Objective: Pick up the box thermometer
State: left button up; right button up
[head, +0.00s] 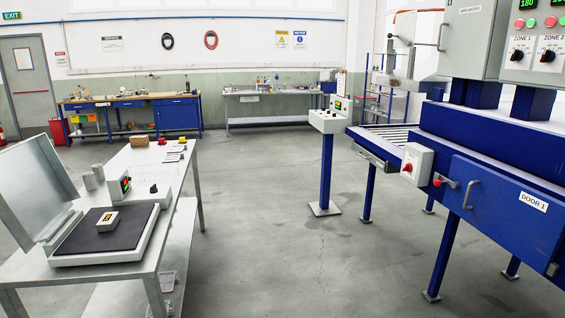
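A small white box-shaped device with a dark-framed yellowish display (108,221) lies on the dark platform (85,239) of a bench device at the left. It looks like the box thermometer, but it is too small to read. Nothing covers it. Neither of my grippers is in view.
The metal table (159,255) at the left holds an upright grey panel (40,185) beside the platform, and small items farther back. A control pedestal (327,160) stands mid-room. A large blue machine (490,190) fills the right. The floor between is clear.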

aim_at(108, 221)
jog(key=k+j, duration=0.15)
jog(key=j, duration=0.45)
jog(key=k+j, duration=0.15)
jog(key=j, duration=0.45)
jog(key=k+j, duration=0.15)
jog(key=j, duration=0.45)
jog(key=k+j, duration=0.2)
jog(key=j, duration=0.4)
jog(key=k+j, duration=0.15)
jog(key=j, duration=0.45)
jog(key=k+j, duration=0.15)
jog(key=j, duration=0.45)
jog(key=k+j, duration=0.15)
jog(key=j, duration=0.45)
jog(key=k+j, duration=0.15)
jog(key=j, duration=0.45)
jog(key=i, duration=0.95)
